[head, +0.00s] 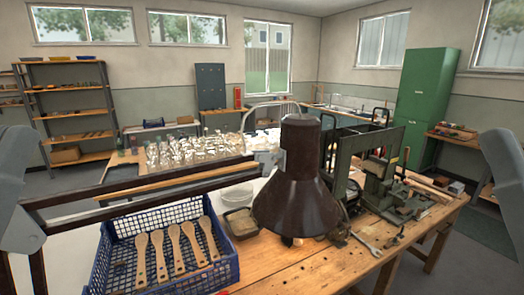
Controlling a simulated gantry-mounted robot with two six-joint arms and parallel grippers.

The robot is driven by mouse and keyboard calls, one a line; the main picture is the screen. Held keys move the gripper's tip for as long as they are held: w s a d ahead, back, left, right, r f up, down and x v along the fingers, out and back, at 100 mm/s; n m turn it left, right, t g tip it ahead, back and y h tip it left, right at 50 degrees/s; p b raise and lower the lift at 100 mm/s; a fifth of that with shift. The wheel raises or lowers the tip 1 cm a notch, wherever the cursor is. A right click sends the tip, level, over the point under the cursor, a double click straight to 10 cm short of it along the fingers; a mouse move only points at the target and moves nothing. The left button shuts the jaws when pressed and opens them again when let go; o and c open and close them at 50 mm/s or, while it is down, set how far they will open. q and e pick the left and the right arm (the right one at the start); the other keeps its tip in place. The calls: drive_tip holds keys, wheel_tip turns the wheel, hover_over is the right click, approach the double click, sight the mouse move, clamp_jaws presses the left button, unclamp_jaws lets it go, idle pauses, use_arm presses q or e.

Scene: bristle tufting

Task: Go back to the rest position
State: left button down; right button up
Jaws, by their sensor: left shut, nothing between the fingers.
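My left gripper (22,236) is at the far left edge of the head view, at the lower end of my grey left arm. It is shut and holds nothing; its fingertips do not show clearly. It is left of the blue crate and apart from it. At the right edge only a grey part of my right arm (508,170) shows; its gripper is out of the picture. No object is seen held by either arm.
A dark lamp shade (295,195) and its long bars (150,182) cross the bench's middle. A blue crate (228,270) holds several wooden brush handles (177,248). A green machine (392,195) and a wrench (366,244) are at right. Bare wood (330,268) shows in front.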

wheel_tip(320, 180, up, 32)
drive_tip(key=p, duration=2.9)
